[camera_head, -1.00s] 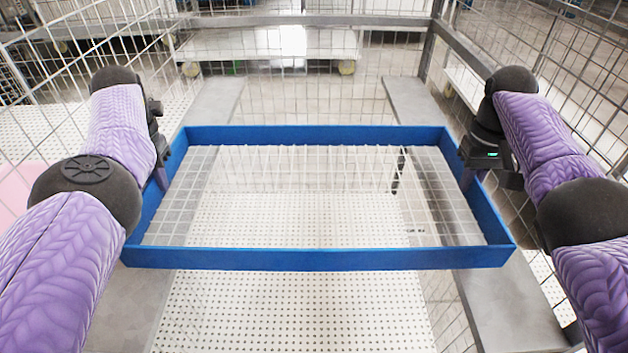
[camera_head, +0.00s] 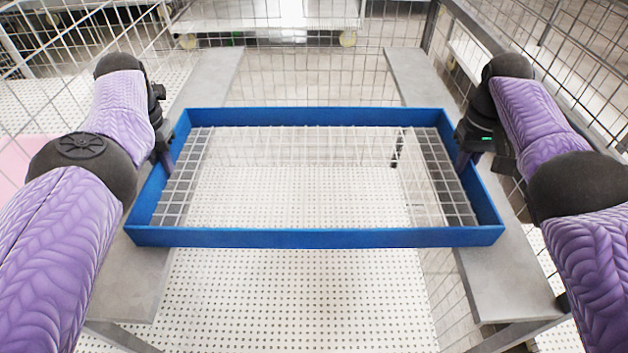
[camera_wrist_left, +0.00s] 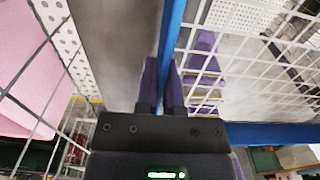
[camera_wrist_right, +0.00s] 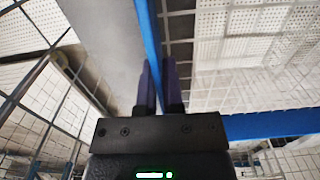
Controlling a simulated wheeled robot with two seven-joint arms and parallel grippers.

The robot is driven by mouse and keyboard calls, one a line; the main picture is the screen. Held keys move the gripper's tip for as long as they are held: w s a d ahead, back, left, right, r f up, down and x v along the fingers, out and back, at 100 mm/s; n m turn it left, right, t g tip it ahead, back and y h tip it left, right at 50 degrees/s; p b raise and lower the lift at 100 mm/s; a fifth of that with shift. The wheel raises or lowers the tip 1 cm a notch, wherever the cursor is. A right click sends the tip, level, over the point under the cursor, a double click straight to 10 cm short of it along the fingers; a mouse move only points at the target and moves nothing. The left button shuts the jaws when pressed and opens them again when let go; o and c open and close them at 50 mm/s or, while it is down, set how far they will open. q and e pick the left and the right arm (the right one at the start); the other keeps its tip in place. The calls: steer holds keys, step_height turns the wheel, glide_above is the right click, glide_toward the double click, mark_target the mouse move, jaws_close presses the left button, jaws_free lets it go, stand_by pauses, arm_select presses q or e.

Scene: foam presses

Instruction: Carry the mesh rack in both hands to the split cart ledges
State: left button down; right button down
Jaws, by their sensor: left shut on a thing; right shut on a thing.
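The mesh rack (camera_head: 315,238) is a blue rectangular frame with a white wire bottom, held roughly level in the middle of the head view. Its left and right ends lie over the two grey cart ledges, the left ledge (camera_head: 140,285) and the right ledge (camera_head: 505,275). I cannot tell whether the rack touches them. My left gripper (camera_wrist_left: 161,85) is shut on the rack's left wall (camera_wrist_left: 170,35). My right gripper (camera_wrist_right: 158,85) is shut on the rack's right wall (camera_wrist_right: 148,30). In the head view both fingertips are partly hidden by the wrists and the rack wall.
Wire mesh cart walls stand at the left, right (camera_head: 585,100) and back. A perforated white floor (camera_head: 300,300) shows in the gap between the ledges. A pink surface (camera_wrist_left: 35,60) lies outside the left mesh. The ledges' near ends are bare.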

arm_select(q)
steer(key=shift+f, duration=0.6)
arm_select(e)
steer(key=shift+f, duration=0.6)
arm_select(q)
steer(key=c, duration=0.8)
jaws_free()
arm_select(e)
steer(key=c, duration=0.8)
jaws_free()
arm_select(q)
steer(key=shift+o, duration=0.2)
arm_select(e)
steer(key=shift+o, duration=0.2)
arm_select(q)
step_height(320, 180, up, 12)
steer(key=shift+w+f, duration=0.1)
steer(key=shift+f, duration=0.15)
steer(key=shift+r, duration=0.2)
arm_select(e)
steer(key=shift+r, duration=0.1)
step_height(320, 180, up, 12)
steer(key=shift+w+f, duration=0.1)
steer(key=shift+f, duration=0.05)
